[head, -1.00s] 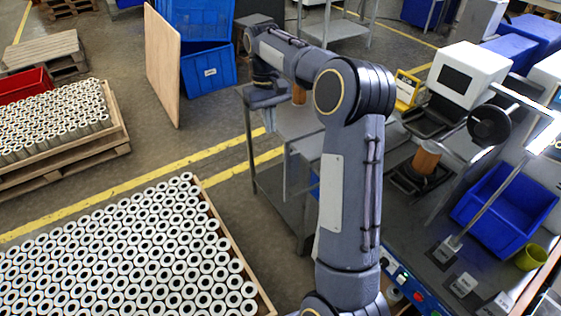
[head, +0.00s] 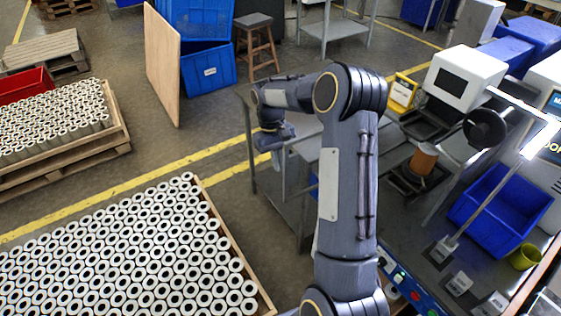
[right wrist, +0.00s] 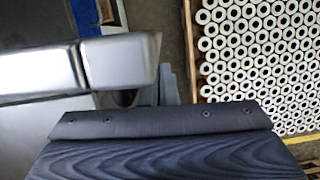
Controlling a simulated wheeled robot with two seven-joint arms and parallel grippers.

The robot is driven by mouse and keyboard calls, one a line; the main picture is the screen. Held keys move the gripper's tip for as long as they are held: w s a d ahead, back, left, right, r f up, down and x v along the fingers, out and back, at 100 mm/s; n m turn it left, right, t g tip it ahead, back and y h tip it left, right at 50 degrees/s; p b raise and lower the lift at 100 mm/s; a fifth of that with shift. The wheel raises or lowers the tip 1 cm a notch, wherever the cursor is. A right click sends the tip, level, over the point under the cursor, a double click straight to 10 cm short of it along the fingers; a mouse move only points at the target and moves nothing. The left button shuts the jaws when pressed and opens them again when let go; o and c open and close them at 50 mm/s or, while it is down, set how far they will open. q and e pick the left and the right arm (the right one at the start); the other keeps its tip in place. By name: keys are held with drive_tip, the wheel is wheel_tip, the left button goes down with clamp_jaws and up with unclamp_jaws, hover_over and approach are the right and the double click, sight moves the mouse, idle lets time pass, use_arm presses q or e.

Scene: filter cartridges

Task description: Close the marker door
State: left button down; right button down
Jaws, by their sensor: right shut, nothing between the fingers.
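The white machine (head: 467,76) with a dark window, which looks like the marker, stands on the bench at the right in the head view. I cannot make out its door or how far open it is. An orange-brown cartridge (head: 424,158) stands upright on a dark fixture in front of it. My right gripper (head: 276,157) is shut and empty, pointing down beside the grey metal table, well left of the machine. In the right wrist view my dark wrist body fills the bottom, and its fingers are mostly hidden. My left gripper is not in view.
A pallet of white cartridges (head: 262,295) lies at the lower left. The grey table (head: 247,118) is close to my right gripper. A blue bin (head: 500,215), a slanted pole and a yellow cup (head: 524,257) crowd the bench. Floor between pallet and table is clear.

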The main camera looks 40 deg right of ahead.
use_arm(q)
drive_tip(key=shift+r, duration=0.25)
use_arm(e)
drive_tip(key=shift+s+a, duration=0.15)
drive_tip(key=shift+s, duration=0.6)
drive_tip(key=shift+s, duration=0.15)
